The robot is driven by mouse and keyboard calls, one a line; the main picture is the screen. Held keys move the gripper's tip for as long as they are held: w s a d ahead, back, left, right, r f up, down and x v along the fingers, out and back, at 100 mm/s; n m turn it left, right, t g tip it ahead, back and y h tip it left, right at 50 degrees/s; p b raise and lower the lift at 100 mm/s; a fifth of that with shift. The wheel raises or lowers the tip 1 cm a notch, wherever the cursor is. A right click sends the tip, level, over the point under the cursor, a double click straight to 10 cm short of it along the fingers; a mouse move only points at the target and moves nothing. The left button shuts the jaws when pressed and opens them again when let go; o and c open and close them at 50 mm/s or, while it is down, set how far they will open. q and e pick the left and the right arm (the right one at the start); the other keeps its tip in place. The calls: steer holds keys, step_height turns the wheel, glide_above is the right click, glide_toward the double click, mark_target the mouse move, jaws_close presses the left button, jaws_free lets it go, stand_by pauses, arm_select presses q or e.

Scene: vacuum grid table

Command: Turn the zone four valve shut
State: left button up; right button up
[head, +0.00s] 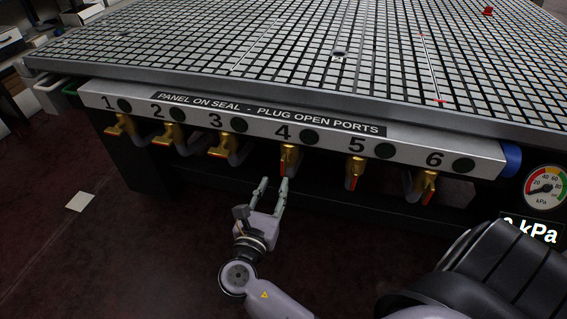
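The zone four valve (289,156) is a brass valve with a red-marked lever under the number 4 on the grey label rail (330,143). Its lever points down, toward my gripper. My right gripper (274,182) is open and empty just below and slightly left of this valve, with its fingers pointing up at the rail. The right-hand fingertip is close under the lever; I cannot tell whether it touches. My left gripper is not in view.
Brass valves 1 (119,127), 2 (168,135) and 3 (222,147) are to the left; 5 (355,171) and 6 (425,184) are to the right. The gridded table (330,55) overhangs behind the rail. A pressure gauge (545,188) is at far right. The floor below is open.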

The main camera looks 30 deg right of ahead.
mark_target(282, 165)
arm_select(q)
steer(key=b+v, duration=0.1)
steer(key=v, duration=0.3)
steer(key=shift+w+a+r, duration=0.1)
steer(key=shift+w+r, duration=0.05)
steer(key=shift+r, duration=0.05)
arm_select(e)
steer(key=x, duration=0.9)
steer(key=shift+w+d, duration=0.15)
steer(key=shift+w, duration=0.05)
steer(key=shift+c, duration=0.2)
jaws_close()
